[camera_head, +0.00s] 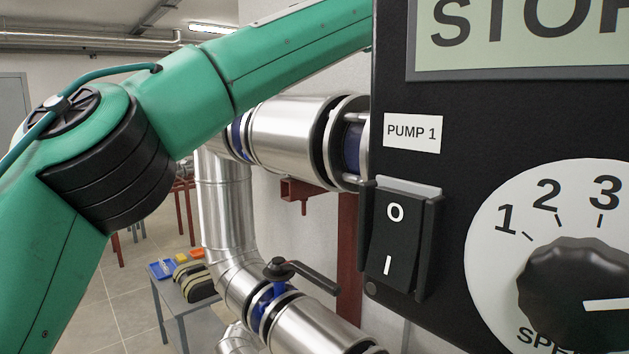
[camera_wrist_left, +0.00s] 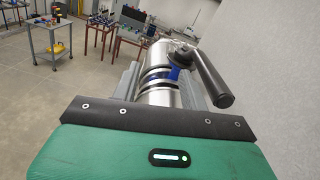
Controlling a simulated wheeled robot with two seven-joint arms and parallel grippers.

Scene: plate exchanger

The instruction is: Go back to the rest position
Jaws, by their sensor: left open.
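My left arm (camera_head: 190,75) comes in from the left in the head view and passes behind the black control panel (camera_head: 400,330), which hides its gripper. In the left wrist view my left gripper (camera_wrist_left: 168,75) shows as a green housing with a black front plate and grey fingers standing apart. It is open, with nothing seen held between the fingers. A steel pipe with a blue valve (camera_wrist_left: 180,75) and a dark lever handle (camera_wrist_left: 212,80) shows beyond it; I cannot tell how far away. My right gripper is in neither view.
The panel carries a rocker switch (camera_head: 401,242), a PUMP 1 label (camera_head: 412,132) and a speed knob (camera_head: 575,290). Steel pipes (camera_head: 290,130) run behind the arm. A lower valve lever (camera_head: 305,277) juts out. A small grey table (camera_head: 185,300) holds several items. Open floor (camera_wrist_left: 35,110) lies left.

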